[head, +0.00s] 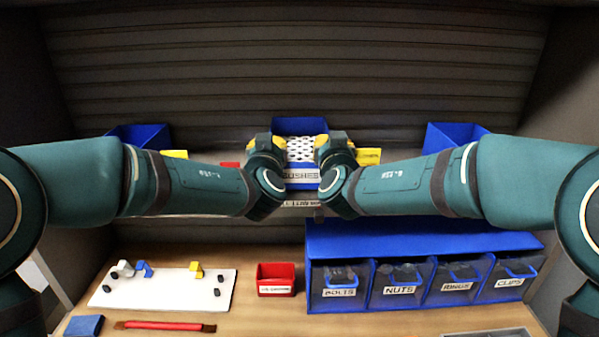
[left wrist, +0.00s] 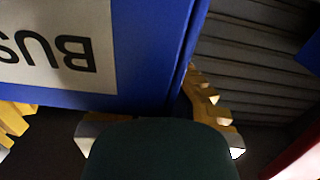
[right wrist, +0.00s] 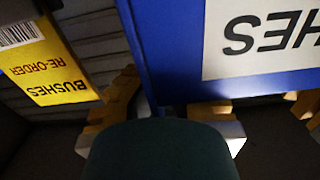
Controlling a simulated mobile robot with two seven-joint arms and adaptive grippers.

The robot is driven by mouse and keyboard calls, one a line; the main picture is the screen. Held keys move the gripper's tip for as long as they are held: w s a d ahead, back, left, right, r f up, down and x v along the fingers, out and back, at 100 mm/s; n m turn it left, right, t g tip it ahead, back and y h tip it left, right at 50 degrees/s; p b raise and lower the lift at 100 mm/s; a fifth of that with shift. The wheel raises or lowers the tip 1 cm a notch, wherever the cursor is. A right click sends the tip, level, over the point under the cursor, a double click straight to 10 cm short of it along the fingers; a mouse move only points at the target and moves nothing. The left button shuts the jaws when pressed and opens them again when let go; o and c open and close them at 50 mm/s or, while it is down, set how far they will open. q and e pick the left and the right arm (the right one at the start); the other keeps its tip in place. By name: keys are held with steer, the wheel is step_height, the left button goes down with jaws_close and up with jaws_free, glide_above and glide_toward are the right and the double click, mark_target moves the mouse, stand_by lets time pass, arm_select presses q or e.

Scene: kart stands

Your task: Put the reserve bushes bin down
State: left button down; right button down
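The blue bushes bin (head: 300,187) is at the shelf in the middle of the head view, with pale ring-like parts (head: 300,149) in it. Its white BUSHES label shows upside down in the left wrist view (left wrist: 60,50) and right wrist view (right wrist: 270,40). My left gripper (head: 279,143) and right gripper (head: 324,141) are at its two sides, with yellow fingers either side of each side wall; they look closed on these walls. The wall hides parts of the fingers. I cannot tell whether the bin's bottom touches the shelf.
A blue bin part (head: 300,125) shows behind; whether it is a separate bin is unclear. Blue bins stand left (head: 140,134) and right (head: 455,134). A yellow re-order card (right wrist: 60,75) hangs beside my right gripper. Below are a red bin (head: 276,280), white board (head: 165,290) and blue rack (head: 420,236).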

arm_select(q)
steer(key=shift+f, duration=0.45)
arm_select(e)
steer(key=shift+f, duration=0.45)
arm_select(q)
steer(key=c, duration=1.1)
jaws_free()
steer(key=shift+c, duration=0.2)
arm_select(e)
steer(key=c, duration=1.1)
jaws_free()
steer(key=shift+c, duration=0.2)
arm_select(q)
steer(key=shift+s, duration=0.1)
arm_select(e)
steer(key=shift+s, duration=0.1)
arm_select(q)
steer(key=s, duration=1.1)
steer(key=shift+s+d, duration=0.15)
steer(key=shift+s, duration=0.2)
arm_select(e)
steer(key=s, duration=1.1)
steer(key=shift+s+d, duration=0.15)
steer(key=shift+s, duration=0.25)
